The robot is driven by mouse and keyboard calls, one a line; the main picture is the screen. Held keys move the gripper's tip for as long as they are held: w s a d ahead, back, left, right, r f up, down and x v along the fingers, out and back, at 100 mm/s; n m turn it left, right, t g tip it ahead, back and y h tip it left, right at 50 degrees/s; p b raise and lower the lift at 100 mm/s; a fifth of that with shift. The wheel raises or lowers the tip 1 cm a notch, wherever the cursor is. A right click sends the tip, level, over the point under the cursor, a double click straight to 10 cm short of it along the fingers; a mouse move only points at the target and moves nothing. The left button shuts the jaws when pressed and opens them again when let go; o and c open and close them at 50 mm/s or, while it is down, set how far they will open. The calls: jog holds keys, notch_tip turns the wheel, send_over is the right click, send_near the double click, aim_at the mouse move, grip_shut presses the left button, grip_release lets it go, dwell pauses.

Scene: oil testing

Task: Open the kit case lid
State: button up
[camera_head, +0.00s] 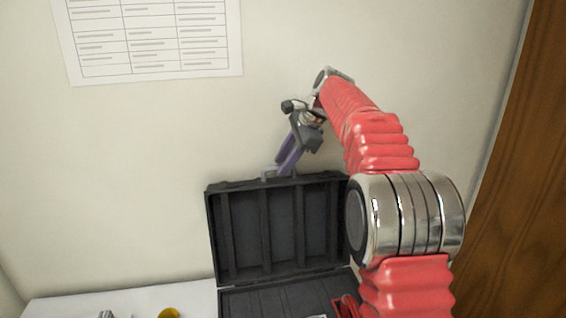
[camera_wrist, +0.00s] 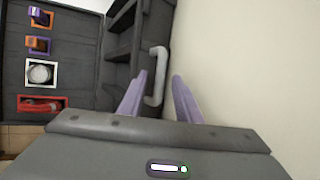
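The black kit case stands with its lid (camera_head: 247,235) raised upright from the base (camera_head: 268,303), so its ribbed inner side faces the head camera. A grey handle (camera_wrist: 158,75) is on the lid's upper edge. My gripper (camera_head: 282,170) is at that edge, with its purple fingers pointing down toward the handle. In the wrist view, the fingers of my gripper (camera_wrist: 160,86) are apart, and the handle shows in the gap between them. I cannot tell whether either finger touches it. My arm hides the right part of the case.
The case base holds several items in cutouts, including a red one (camera_wrist: 40,104) and a white round one (camera_wrist: 40,73). A white table (camera_head: 130,300) carries a yellow object (camera_head: 169,313). The wall is close behind the lid. A brown wooden panel (camera_head: 520,190) stands at right.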

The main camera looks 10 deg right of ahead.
jog(key=shift+f, duration=0.2)
grip_shut()
dwell(0.3)
dwell(0.3)
